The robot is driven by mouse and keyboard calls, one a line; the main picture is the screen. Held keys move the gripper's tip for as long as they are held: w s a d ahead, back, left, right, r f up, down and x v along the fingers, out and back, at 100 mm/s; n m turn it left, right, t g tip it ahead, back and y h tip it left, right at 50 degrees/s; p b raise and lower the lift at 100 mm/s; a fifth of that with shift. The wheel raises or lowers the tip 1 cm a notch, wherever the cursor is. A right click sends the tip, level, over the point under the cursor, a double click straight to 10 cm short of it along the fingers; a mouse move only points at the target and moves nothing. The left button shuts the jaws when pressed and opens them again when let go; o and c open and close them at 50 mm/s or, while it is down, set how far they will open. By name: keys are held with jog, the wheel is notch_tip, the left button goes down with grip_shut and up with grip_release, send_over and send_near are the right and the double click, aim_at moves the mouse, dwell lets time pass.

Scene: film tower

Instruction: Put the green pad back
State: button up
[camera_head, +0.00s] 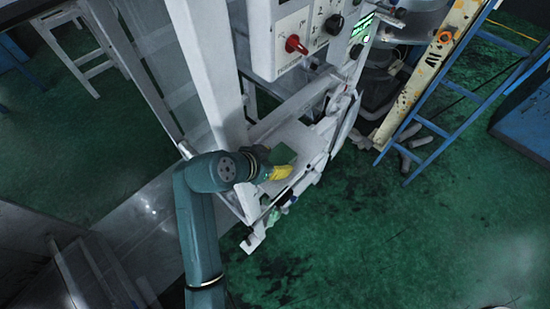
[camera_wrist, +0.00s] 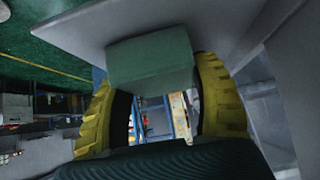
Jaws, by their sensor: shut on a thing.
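The green pad (camera_wrist: 150,58) is a small green block between the two yellow fingers of my gripper (camera_wrist: 155,82) in the wrist view. My gripper is shut on it. In the head view, the pad (camera_head: 283,152) shows as a small green patch beside the yellow fingertips (camera_head: 280,172), over a pale shelf of the white machine frame (camera_head: 290,137). In the wrist view, a pale flat plate (camera_wrist: 85,27) lies right behind the pad. I cannot tell whether the pad touches it. The fingers partly hide the pad's sides.
A white upright post (camera_head: 207,75) stands close to my arm's left. A control box with a red knob (camera_head: 295,44) hangs above the shelf. A blue ladder (camera_head: 455,97) and a yellow beam (camera_head: 430,68) stand to the right. The green floor at lower right (camera_head: 400,240) is clear.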

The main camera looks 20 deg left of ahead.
jog(key=shift+f, duration=0.15)
jog(key=o, duration=1.1)
jog(key=shift+r, duration=0.2)
jog(key=b+v, duration=0.2)
jog(key=v, duration=1)
